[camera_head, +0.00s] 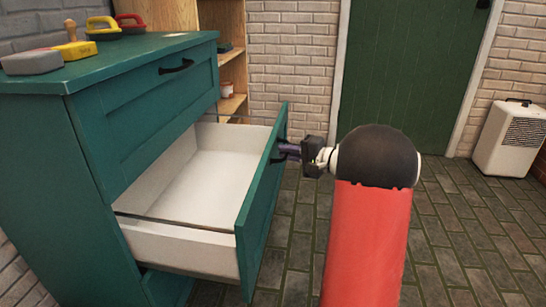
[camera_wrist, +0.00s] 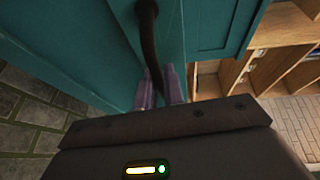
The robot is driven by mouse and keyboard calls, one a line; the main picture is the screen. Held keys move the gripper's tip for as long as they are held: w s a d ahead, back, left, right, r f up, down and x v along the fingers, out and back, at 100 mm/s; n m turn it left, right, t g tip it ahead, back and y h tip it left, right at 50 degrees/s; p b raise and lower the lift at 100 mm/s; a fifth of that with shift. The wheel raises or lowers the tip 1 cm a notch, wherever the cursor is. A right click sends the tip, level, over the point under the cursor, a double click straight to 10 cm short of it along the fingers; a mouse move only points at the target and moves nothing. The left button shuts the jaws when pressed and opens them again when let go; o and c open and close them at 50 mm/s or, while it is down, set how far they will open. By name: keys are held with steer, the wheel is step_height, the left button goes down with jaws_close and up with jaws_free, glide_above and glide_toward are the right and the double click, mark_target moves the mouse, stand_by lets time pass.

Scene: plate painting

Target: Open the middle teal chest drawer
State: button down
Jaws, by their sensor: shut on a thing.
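The teal chest (camera_head: 85,125) stands at the left in the head view. Its middle drawer (camera_head: 262,200) is pulled far out, and its white inside (camera_head: 195,185) looks empty. My gripper (camera_head: 284,150) is at the outer face of this drawer front, shut on its handle. In the wrist view, the two purple fingers (camera_wrist: 160,88) close around the dark curved handle (camera_wrist: 147,25) on the teal front. The upper drawer (camera_head: 150,115) is shut, with a dark handle (camera_head: 176,67). The lower drawer is mostly hidden under the open one.
On the chest top lie a grey block (camera_head: 32,62), a yellow tool (camera_head: 74,49), and yellow (camera_head: 103,28) and red (camera_head: 130,23) handled items. A wooden shelf (camera_head: 232,75) stands behind. A green door (camera_head: 410,70) and a white heater-like unit (camera_head: 510,138) are farther back. The brick floor at right is clear.

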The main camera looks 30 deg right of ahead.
steer(key=shift+s+d+f, duration=0.1)
steer(key=shift+s+d, duration=0.05)
steer(key=c, duration=1.5)
jaws_free()
steer(key=shift+d, duration=0.1)
steer(key=v, duration=0.7)
steer(key=shift+s+d, duration=0.15)
steer(key=shift+s, duration=0.1)
